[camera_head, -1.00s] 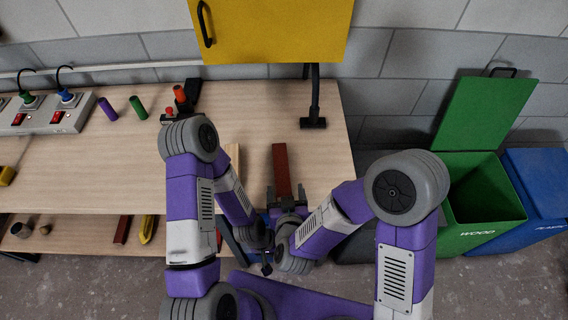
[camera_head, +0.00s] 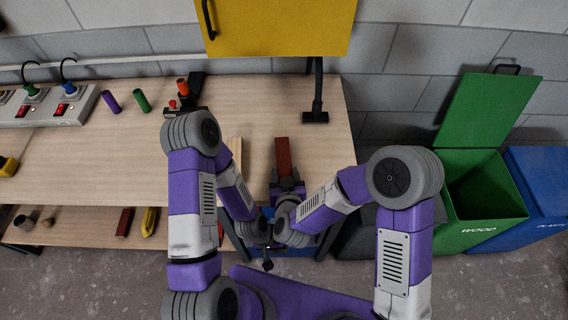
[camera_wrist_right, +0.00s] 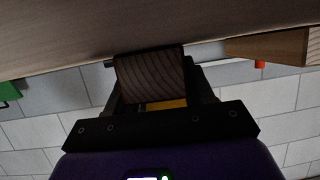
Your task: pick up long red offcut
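The long red offcut (camera_head: 283,155) lies on the workbench near its front edge, pointing away from me. My right gripper (camera_head: 286,184) is at its near end, with fingers on either side. In the right wrist view the offcut's end grain (camera_wrist_right: 150,78) shows between the fingers, just under the bench surface in the picture. The fingers look apart; contact with the sides is unclear. My left gripper (camera_head: 267,265) hangs low in front of the bench, small and dark, away from the offcut. Its fingers cannot be made out.
A pale wooden batten (camera_head: 235,155) lies left of the offcut, partly behind my left arm. A black stand (camera_head: 315,115) is behind on the right. The green wood bin (camera_head: 470,235) and blue bin (camera_head: 540,185) stand right of the bench. A lower shelf (camera_head: 80,236) holds small pieces.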

